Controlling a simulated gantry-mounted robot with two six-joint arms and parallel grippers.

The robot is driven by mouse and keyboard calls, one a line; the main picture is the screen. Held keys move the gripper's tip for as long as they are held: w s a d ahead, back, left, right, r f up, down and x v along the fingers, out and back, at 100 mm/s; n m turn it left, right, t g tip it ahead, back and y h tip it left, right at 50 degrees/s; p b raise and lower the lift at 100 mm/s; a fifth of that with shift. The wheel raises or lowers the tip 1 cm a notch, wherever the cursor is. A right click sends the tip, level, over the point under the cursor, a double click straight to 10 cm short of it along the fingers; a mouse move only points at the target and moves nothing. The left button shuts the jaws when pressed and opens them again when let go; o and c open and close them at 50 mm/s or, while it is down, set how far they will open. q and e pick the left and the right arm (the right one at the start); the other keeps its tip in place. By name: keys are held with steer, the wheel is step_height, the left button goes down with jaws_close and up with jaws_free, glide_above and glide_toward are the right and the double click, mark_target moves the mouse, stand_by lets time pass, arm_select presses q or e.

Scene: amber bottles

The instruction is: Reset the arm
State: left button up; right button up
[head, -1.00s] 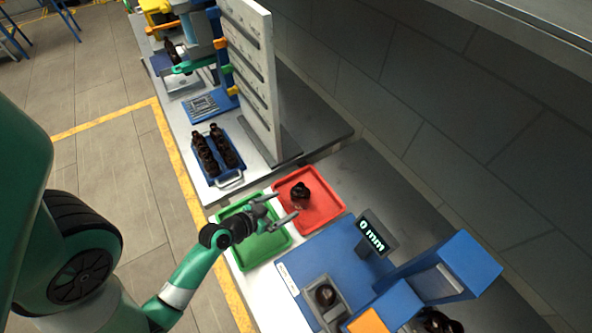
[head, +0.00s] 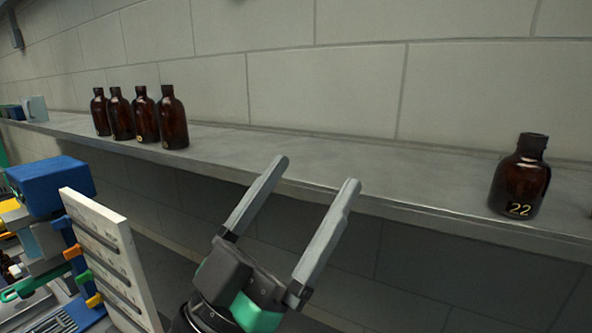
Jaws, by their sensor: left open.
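My left gripper (head: 315,172) is open and empty in the lower middle of the head view, its two grey fingers pointing up and to the right. The fingertips appear in front of the shelf and overlap its front edge in the picture. My right gripper is not in view. Several amber bottles (head: 173,118) stand upright in a row on the left part of the shelf. One amber bottle marked 22 (head: 519,178) stands upright alone on the right part of the shelf. No bottle is between the fingers.
The long grey shelf (head: 300,160) runs along a tiled wall and is bare between the row and bottle 22. At lower left stand a white slotted panel (head: 108,255) with coloured clips and a blue-topped device (head: 50,185). Small containers (head: 35,108) sit at the shelf's far left.

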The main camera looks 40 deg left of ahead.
arm_select(q)
steer(key=shift+t+h, duration=0.5)
steer(key=shift+t, duration=0.1)
steer(key=s+r, duration=0.1)
steer(key=s+d+r, duration=0.1)
steer(key=r, duration=0.1)
steer(key=s+d+r, duration=0.1)
steer(key=shift+r, duration=0.25)
step_height(320, 180, up, 18)
steer(key=p, duration=1.7)
steer(key=shift+f+p, duration=0.2)
steer(key=shift+p, duration=0.15)
